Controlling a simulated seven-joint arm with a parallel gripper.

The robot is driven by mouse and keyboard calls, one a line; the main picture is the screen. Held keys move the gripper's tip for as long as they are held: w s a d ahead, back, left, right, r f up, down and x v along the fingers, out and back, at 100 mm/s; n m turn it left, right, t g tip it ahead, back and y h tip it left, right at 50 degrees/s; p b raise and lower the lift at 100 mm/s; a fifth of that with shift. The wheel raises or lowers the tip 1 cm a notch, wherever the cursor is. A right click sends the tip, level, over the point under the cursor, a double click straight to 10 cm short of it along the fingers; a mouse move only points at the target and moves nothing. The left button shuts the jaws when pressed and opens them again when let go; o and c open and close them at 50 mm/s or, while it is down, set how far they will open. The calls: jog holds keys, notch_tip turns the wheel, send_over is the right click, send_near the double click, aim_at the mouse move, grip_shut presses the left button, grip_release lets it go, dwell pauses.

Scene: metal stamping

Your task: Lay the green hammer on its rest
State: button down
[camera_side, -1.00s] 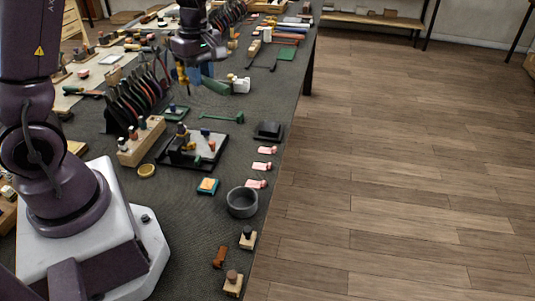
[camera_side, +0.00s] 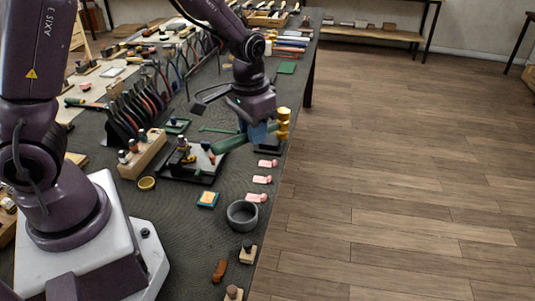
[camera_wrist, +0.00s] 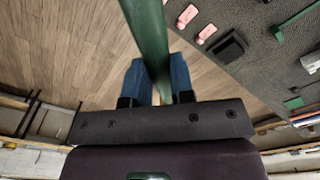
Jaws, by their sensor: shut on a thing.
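The green hammer has a green handle (camera_side: 232,143) and a brass-coloured head (camera_side: 283,124). My gripper (camera_side: 258,132), with blue fingers, is shut on the handle near the head and holds it above the right part of the bench. In the wrist view the handle (camera_wrist: 150,38) runs up between the blue fingers (camera_wrist: 159,84). A thin green bar (camera_side: 216,129) lies left of my gripper; it also shows in the wrist view (camera_wrist: 295,20). It may be the rest, but I cannot tell for sure.
Pink tags (camera_side: 262,180) lie along the bench's right edge, near a grey bowl (camera_side: 242,215). A black tray (camera_side: 175,172) with small tools and a wooden block (camera_side: 142,155) stand to the left. A rack of pliers (camera_side: 135,112) is further left.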

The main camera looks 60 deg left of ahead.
jog(key=w+a+f+n, duration=0.2)
jog(key=a+n, duration=0.6)
jog(key=a, duration=0.2)
jog(key=w+a+f+n, duration=0.2)
jog(key=a+f+n, duration=0.1)
jog(key=a+n, duration=0.6)
jog(key=w+a+f+n, duration=0.2)
jog(key=a+n, duration=0.7)
jog(key=a, duration=0.2)
jog(key=shift+w+a+f+g, duration=0.25)
jog(key=shift+a+f+g, duration=0.05)
jog(key=shift+g, duration=0.1)
jog(key=shift+f+y, duration=0.15)
jog(key=shift+y, duration=0.15)
jog(key=shift+f, duration=3.3)
jog(key=shift+f, duration=0.45)
